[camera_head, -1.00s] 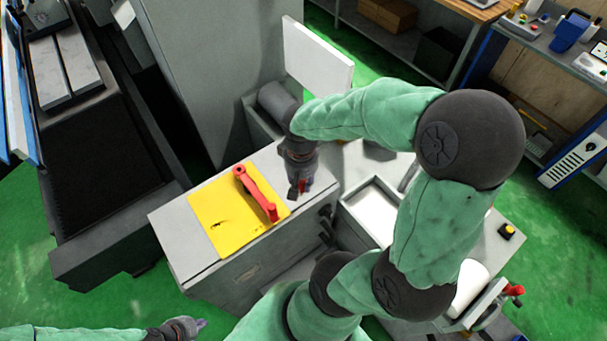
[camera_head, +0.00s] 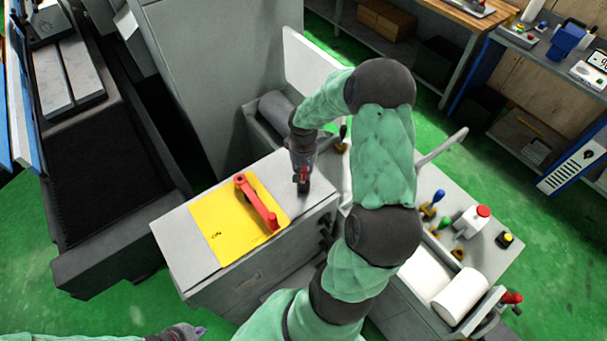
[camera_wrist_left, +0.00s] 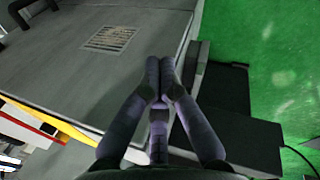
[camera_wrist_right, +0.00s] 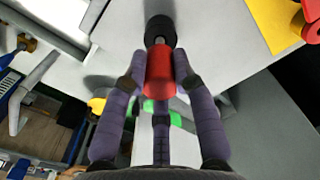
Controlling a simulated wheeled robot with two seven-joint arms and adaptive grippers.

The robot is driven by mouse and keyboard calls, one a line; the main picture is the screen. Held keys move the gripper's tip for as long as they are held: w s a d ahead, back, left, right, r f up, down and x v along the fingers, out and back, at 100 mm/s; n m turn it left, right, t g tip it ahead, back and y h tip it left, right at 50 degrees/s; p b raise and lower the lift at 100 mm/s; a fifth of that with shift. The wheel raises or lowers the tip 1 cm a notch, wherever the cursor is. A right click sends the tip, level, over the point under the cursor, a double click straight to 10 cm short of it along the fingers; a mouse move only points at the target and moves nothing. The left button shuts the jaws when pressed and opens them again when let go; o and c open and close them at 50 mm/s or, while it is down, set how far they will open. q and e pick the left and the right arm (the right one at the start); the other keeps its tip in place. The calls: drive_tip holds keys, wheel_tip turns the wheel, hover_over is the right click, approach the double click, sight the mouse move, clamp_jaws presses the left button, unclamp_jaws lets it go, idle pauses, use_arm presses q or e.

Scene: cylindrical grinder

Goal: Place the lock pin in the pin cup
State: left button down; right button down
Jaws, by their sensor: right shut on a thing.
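The lock pin shows a red head (camera_wrist_right: 159,78) and a short grey shaft in the right wrist view. My right gripper (camera_wrist_right: 159,66) is shut on the red head. Beyond the shaft is a dark round piece (camera_wrist_right: 160,27) that looks like the pin cup; the shaft meets it, but how deep it sits cannot be told. In the head view, my right gripper (camera_head: 302,172) points down at the right end of the grey cabinet top (camera_head: 185,238), with the dark piece (camera_head: 304,188) just below. My left gripper (camera_wrist_left: 159,75) is shut and empty, low at the left in the head view.
A yellow plate (camera_head: 208,222) with a red lever (camera_head: 257,202) lies just left of the right gripper. A white panel (camera_head: 310,65) stands behind.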

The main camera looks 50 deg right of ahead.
sight(304, 176)
drive_tip(key=shift+w+d+f, duration=0.15)
drive_tip(key=shift+d+f, duration=0.05)
drive_tip(key=shift+f, duration=0.15)
drive_tip(key=shift+d+f+p, duration=0.1)
drive_tip(key=shift+f+p, duration=0.3)
drive_tip(key=shift+f, duration=1.15)
drive_tip(key=shift+f, duration=0.1)
drive_tip(key=c, duration=1)
unclamp_jaws()
wheel_tip(304, 176, up, 12)
drive_tip(key=shift+r+b, duration=0.2)
drive_tip(key=shift+b, duration=0.35)
